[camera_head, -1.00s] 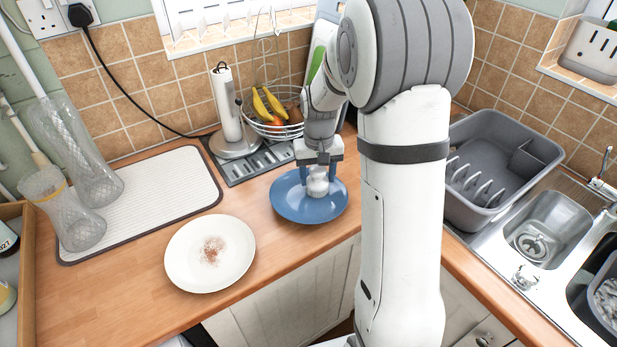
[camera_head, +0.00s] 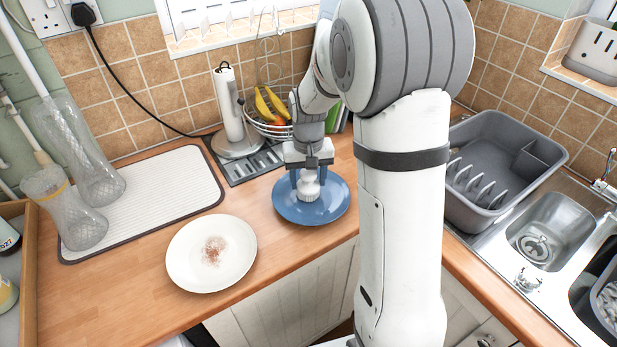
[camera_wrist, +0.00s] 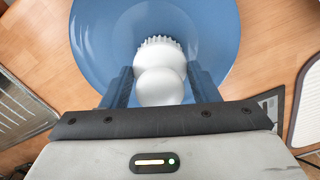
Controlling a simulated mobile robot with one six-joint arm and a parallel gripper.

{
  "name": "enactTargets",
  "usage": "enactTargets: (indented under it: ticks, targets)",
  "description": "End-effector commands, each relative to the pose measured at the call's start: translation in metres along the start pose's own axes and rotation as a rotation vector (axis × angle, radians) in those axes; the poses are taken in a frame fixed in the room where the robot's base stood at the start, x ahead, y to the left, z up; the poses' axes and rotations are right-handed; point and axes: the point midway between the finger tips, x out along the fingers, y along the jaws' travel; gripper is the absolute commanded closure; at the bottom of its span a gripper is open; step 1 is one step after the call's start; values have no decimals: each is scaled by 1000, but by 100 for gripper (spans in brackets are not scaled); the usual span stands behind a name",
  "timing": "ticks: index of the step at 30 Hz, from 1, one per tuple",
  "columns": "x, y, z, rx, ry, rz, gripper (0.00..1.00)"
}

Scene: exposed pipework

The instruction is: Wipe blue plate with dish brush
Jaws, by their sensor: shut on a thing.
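The blue plate (camera_head: 335,203) lies on the wooden counter at the centre of the head view, and it also fills the upper middle of the wrist view (camera_wrist: 95,40). My gripper (camera_head: 308,180) is over the plate, pointing down, and is shut on the white dish brush (camera_head: 308,190). In the wrist view the brush's round knob (camera_wrist: 160,87) sits between the two dark blue fingers, with its bristles toward the plate. The bristles appear at the plate's surface; exact contact is hard to tell.
A white plate (camera_head: 190,262) with a brown smear lies to the left. Behind are a paper towel holder (camera_head: 229,110) and a fruit basket (camera_head: 265,128). A drying mat (camera_head: 180,180) with glass vases is at left. A grey dish rack (camera_head: 490,205) and sink (camera_head: 545,240) are at right.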

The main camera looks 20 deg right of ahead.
Motion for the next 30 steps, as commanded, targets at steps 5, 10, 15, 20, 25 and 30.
enactTargets:
  ticks: [5,10,15,20,25,30]
  targets:
    - [-10,0,0,0,1,0,64]
    - [-28,0,0,0,1,0,64]
    - [-45,0,0,0,2,0,64]
    - [-59,0,0,-1,0,0,64]
    - [-61,0,0,-1,0,0,64]
    - [-60,0,0,-1,0,0,64]
